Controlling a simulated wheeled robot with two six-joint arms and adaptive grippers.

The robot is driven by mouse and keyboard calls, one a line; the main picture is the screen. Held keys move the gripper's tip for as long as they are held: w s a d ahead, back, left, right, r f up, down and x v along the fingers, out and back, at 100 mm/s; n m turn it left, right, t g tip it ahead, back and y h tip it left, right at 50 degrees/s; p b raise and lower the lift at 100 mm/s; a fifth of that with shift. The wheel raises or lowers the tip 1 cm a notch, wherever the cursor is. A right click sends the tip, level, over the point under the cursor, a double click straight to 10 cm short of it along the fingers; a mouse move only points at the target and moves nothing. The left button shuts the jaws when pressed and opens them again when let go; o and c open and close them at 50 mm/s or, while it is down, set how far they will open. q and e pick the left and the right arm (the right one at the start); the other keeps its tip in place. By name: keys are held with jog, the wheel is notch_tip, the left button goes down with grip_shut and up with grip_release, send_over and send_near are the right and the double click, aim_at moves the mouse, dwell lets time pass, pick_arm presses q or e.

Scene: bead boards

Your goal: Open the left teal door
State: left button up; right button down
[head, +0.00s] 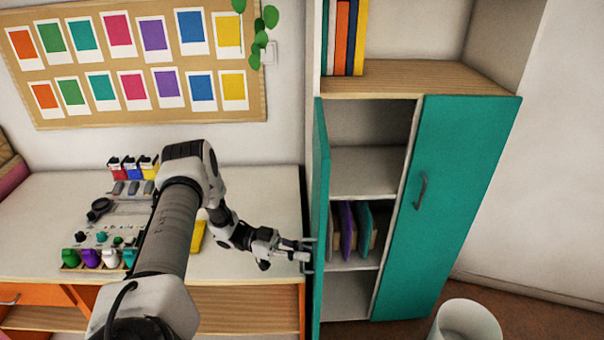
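The left teal door (320,185) of the tall cabinet stands swung open, seen nearly edge-on, so the left shelves show. Its grey handle (309,265) is on the side facing the worktop. My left gripper (305,250) is at this handle, with its fingertips reaching it. The fingers partly overlap the handle, and I cannot tell whether they are shut on it. The right teal door (455,200) is closed, with its own grey handle (421,191). My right gripper is not in view.
Inside the cabinet, purple and teal items (364,229) stand on a shelf. A white worktop (255,190) with small bottles and tools lies to the left. A white bin (467,322) stands on the floor before the right door. Books (343,38) stand on the upper shelf.

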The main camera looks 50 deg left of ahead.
pick_arm(q)
jog(key=shift+o, duration=0.8)
jog(key=v, duration=1.2)
